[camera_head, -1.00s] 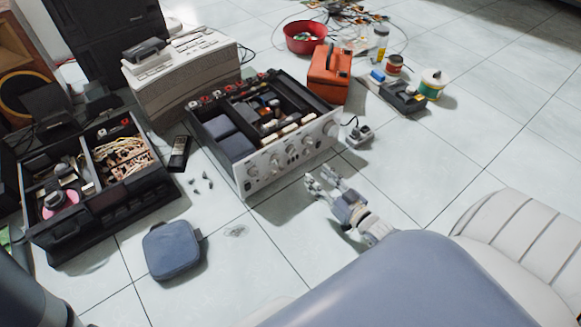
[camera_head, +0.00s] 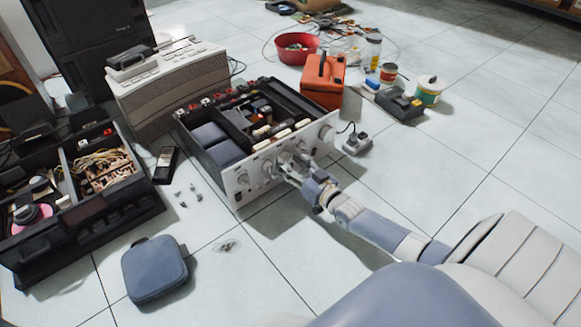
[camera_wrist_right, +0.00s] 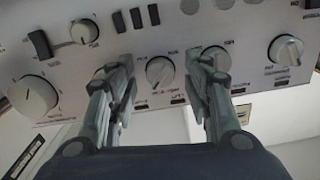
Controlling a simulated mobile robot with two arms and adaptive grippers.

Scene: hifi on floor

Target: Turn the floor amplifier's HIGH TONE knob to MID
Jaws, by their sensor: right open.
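The amplifier (camera_head: 236,187) sits on the floor with its top open and its silver front panel facing me. My right gripper (camera_head: 288,164) is at this panel, fingers open and pointing at the knobs. In the right wrist view, the open fingers (camera_wrist_right: 161,62) stand on either side of a round silver knob (camera_wrist_right: 160,74), with gaps at both sides. The left finger partly hides another knob, and the right finger overlaps a knob (camera_wrist_right: 215,58) to the right. The panel labels are too blurred to tell which knob is HIGH TONE. My left gripper is out of view.
An orange case (camera_head: 323,82) and a small grey plug block (camera_head: 356,144) stand right of the amplifier. A blue pouch (camera_head: 154,270), an open black unit (camera_head: 115,205) and small loose parts (camera_head: 187,193) lie to the left. Floor right of my arm is clear.

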